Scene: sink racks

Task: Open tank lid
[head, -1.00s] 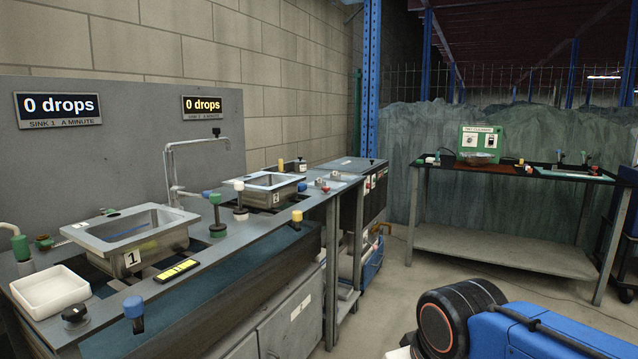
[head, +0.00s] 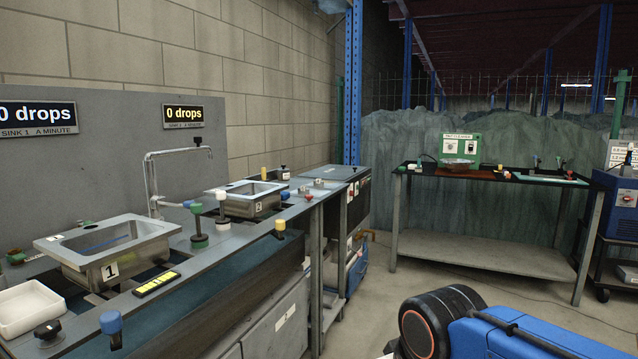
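What looks like the tank is a dark box (head: 357,205) at the far end of the sink bench, against the block wall. A flat grey lid (head: 338,173) lies on its top and looks shut. Red and white controls show on the box's front side. My gripper is not in view. Only a part of my blue arm with a black, orange-ringed joint shows at the bottom right, well short of the tank.
The long bench on the left holds sink 1 (head: 112,245), sink 2 (head: 246,198), a white tray (head: 28,308) and several coloured knobs. A second table (head: 490,258) stands at the back right with a green panel (head: 460,147). Clear floor lies between them.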

